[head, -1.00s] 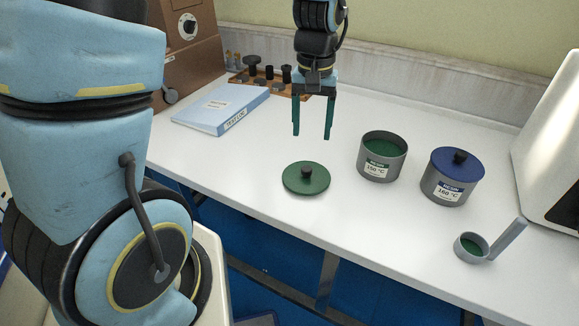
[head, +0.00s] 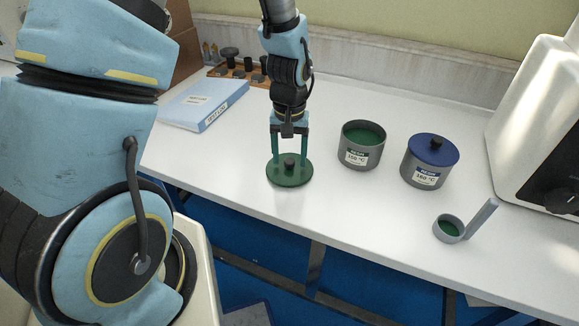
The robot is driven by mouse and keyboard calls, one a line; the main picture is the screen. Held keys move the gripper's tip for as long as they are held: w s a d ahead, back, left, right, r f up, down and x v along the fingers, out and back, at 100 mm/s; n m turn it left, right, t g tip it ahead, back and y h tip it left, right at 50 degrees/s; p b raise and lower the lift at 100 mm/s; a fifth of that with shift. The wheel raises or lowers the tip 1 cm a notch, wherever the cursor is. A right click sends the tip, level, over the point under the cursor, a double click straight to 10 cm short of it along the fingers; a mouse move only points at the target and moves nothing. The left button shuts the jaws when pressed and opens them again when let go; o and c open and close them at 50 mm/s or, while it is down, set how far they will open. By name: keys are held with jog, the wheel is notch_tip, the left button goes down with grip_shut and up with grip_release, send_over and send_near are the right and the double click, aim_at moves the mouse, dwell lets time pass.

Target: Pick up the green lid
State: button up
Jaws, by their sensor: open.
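The green lid (head: 289,177) is a round disc with a dark knob in its middle. It lies flat on the white table near the front edge, left of the open canister. My gripper (head: 290,156) points down at the lid with its two green fingers apart, one to each side of the knob as seen from here. The fingertips are at or just above the lid's back part. I cannot tell if they touch it. Nothing is held.
An open grey canister (head: 361,156) with green contents stands right of the lid. A grey canister with a blue lid (head: 432,151) and a small scoop (head: 449,231) are farther right. A blue binder (head: 204,105) lies at the left. Clear table (head: 340,207) lies in front.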

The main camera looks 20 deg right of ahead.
jog(key=shift+f, duration=0.1)
grip_shut()
dwell(0.5)
